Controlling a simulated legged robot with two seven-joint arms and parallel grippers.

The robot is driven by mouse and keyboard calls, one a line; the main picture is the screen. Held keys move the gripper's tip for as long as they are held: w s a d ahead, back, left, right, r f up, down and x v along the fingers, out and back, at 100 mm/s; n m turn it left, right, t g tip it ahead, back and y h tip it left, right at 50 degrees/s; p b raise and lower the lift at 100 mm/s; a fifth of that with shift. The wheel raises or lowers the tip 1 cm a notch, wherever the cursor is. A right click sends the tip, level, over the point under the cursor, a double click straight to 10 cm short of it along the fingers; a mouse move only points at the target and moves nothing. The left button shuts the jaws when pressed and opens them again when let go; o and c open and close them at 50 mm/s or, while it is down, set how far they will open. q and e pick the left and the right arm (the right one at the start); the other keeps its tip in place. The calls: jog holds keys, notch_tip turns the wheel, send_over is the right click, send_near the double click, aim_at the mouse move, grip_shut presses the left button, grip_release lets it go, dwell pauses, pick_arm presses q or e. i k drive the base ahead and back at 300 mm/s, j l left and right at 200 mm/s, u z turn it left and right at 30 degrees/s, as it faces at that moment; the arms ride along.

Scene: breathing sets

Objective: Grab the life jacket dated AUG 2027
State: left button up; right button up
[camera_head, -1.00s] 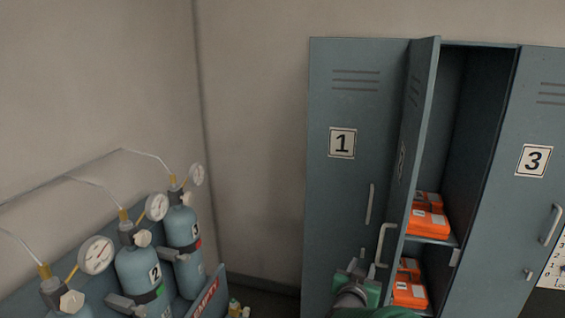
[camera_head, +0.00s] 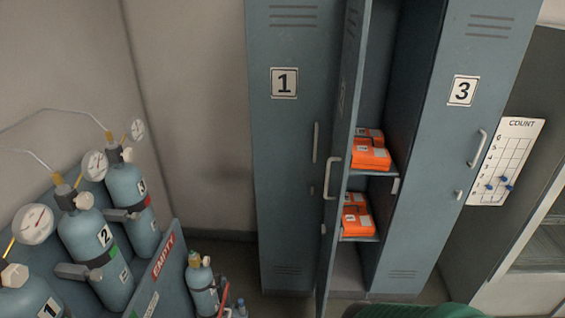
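Orange packs, which look like the life jackets, lie on two shelves in the open middle locker. The upper shelf holds a front pack (camera_head: 371,157) with another pack (camera_head: 371,135) behind it. The lower shelf holds a front pack (camera_head: 357,223) with another (camera_head: 354,200) behind it. Each has small pale labels, too small to read, so I cannot tell which says AUG 2027. The open locker door (camera_head: 343,130) stands edge-on and partly hides the packs' left sides. Neither gripper is in view; only a green part of me shows at the bottom edge.
Locker 1 (camera_head: 284,150) and locker 3 (camera_head: 455,150) are shut. Numbered blue cylinders (camera_head: 100,240) with gauges stand in a rack at left, beside an EMPTY bin panel (camera_head: 165,262).

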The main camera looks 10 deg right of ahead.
aim_at(368, 153)
jog(key=i+l+z, duration=0.1)
jog(key=i+z, duration=0.35)
jog(key=z, duration=0.2)
jog(key=i+z, duration=0.15)
jog(key=i, duration=0.6)
jog(key=i+j+z, duration=0.2)
jog(key=i, duration=0.5)
jog(key=z, duration=0.1)
jog(key=k+l+u, duration=0.15)
jog(key=l, duration=0.25)
jog(key=k+l+u, duration=0.1)
jog(key=l, duration=0.25)
jog(key=k+l+u, duration=0.15)
jog(key=l, duration=0.2)
jog(key=i+l+u, duration=0.1)
jog(key=l+u, duration=0.2)
jog(key=l, duration=0.5)
jog(key=l+u, duration=0.3)
jog(key=l, duration=0.45)
